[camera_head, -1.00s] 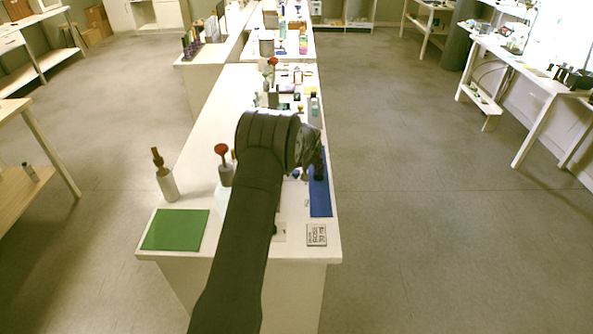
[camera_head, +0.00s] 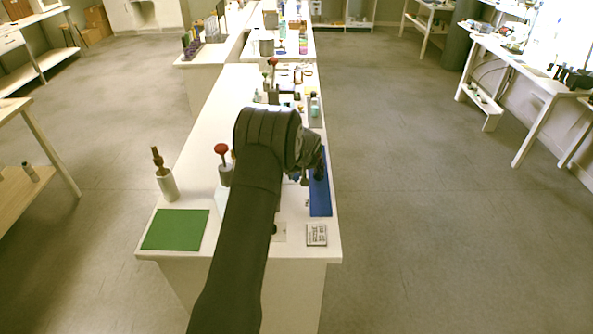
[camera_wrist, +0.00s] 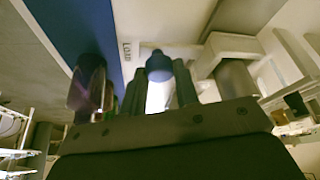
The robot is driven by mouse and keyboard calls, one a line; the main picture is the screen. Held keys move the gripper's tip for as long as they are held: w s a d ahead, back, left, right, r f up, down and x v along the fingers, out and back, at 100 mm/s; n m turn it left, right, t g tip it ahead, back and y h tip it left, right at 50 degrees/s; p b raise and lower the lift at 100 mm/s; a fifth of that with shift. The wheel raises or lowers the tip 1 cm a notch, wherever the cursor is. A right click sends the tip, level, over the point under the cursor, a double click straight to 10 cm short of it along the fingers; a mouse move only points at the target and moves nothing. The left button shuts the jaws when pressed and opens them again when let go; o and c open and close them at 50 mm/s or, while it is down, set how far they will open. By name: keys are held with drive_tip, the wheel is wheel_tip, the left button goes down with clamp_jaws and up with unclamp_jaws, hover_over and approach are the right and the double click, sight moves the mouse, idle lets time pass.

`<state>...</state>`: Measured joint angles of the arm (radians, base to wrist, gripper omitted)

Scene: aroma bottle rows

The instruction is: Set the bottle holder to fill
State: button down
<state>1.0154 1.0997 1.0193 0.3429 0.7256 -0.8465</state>
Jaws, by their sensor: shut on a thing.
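My gripper (camera_wrist: 160,92) is shut on a small bottle with a blue cap (camera_wrist: 159,66) and a pale body. The bottle sits between the two dark fingers in the wrist view. In the head view my gripper (camera_head: 305,178) is low over the right side of the white bench, beside the blue mat (camera_head: 320,200), and the bottle cannot be made out there. A dark, glossy bottle-like thing (camera_wrist: 86,86) shows over the blue mat in the wrist view. A grey stand with a pale top (camera_wrist: 235,72) is right of my gripper there; I cannot tell whether it is the bottle holder.
A green mat (camera_head: 175,230) lies at the bench's near left, with a brown-topped pale bottle (camera_head: 167,184) behind it. A red-topped piece (camera_head: 222,152) stands beside my arm. A printed card (camera_head: 316,235) lies near the front right. Several small items crowd the bench's far end.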

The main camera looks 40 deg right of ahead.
drive_tip(key=s+a, duration=0.6)
drive_tip(key=shift+s+a, duration=0.4)
drive_tip(key=shift+f, duration=0.1)
drive_tip(key=c, duration=1.1)
unclamp_jaws()
drive_tip(key=v, duration=1.7)
drive_tip(key=shift+r, duration=0.3)
drive_tip(key=x, duration=1.7)
drive_tip(key=shift+f, duration=0.2)
